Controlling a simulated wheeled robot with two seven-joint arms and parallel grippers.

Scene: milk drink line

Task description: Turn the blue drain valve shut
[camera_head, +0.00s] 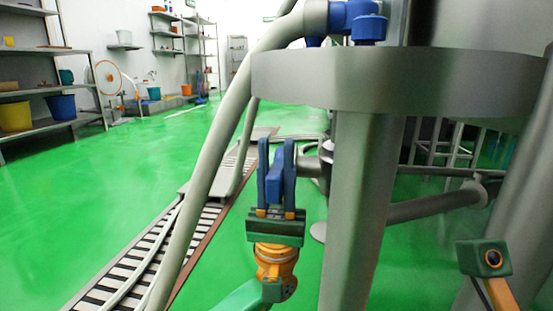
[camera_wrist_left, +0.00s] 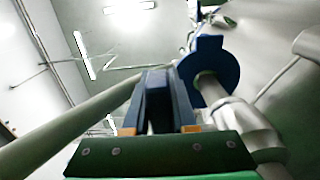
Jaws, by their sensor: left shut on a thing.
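The blue drain valve handle (camera_head: 275,178) stands upright at the end of a short metal outlet (camera_head: 310,166) beside the steel tank's leg. My left gripper (camera_head: 276,150) comes up from below with its dark blue fingers on either side of the handle, shut on it. In the left wrist view, the fingers (camera_wrist_left: 157,100) point up and the handle is mostly hidden between them. A blue disc with a tab (camera_wrist_left: 210,72) shows just right of the fingers there, around a metal pipe; I cannot tell whether it belongs to this valve.
The steel tank's leg (camera_head: 352,215) is close on the right of my left gripper. A thick grey hose (camera_head: 215,160) runs down on the left, above a floor drain grate (camera_head: 135,262). Shelves (camera_head: 40,90) stand far left. The green floor between is clear.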

